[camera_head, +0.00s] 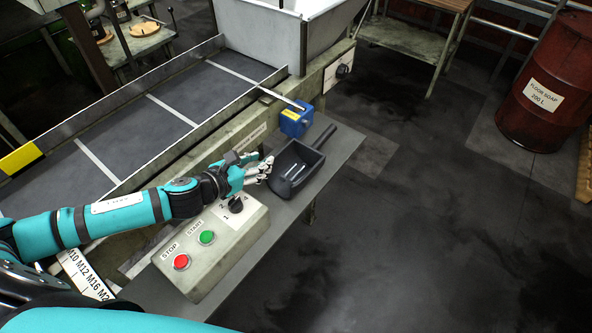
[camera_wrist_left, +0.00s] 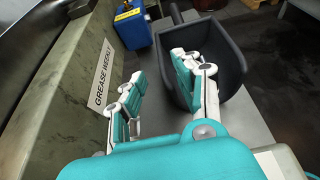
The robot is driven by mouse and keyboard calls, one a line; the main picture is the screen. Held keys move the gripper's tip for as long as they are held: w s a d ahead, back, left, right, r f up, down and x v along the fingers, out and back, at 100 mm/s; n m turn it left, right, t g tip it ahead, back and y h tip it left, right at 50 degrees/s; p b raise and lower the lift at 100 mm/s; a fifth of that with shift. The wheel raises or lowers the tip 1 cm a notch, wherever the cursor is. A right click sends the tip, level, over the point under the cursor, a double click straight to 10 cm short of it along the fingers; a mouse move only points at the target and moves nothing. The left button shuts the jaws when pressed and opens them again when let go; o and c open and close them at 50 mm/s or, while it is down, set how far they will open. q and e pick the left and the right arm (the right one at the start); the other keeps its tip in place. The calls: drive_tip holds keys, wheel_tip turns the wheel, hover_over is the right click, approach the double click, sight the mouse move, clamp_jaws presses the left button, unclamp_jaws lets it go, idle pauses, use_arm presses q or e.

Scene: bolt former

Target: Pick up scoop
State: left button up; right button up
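The dark grey scoop (camera_head: 297,168) lies on the grey shelf beside the machine, with its handle pointing up and right, away from me. In the left wrist view the scoop (camera_wrist_left: 232,75) is just beyond the fingers. My left gripper (camera_head: 266,169) is open with empty space between its fingers. It is at the near left side of the scoop's pan. In the left wrist view one finger of the gripper (camera_wrist_left: 160,95) overlaps the scoop's pan; I cannot tell whether it touches. My right gripper is not in view.
A control box (camera_head: 222,245) with red and green buttons and a dial sits under my left forearm. A blue box (camera_head: 296,119) stands beside the scoop's handle. The machine's side wall (camera_wrist_left: 75,70) is close on the left. Open floor lies right of the shelf.

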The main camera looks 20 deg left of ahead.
sight(281, 151)
use_arm(q)
drive_tip(key=x, duration=0.3)
drive_tip(key=shift+w+d+f, duration=0.1)
drive_tip(key=shift+w+d, duration=0.1)
drive_tip(key=p+x, duration=0.1)
drive_tip(key=x, duration=0.5)
drive_tip(key=shift+s, duration=0.1)
clamp_jaws()
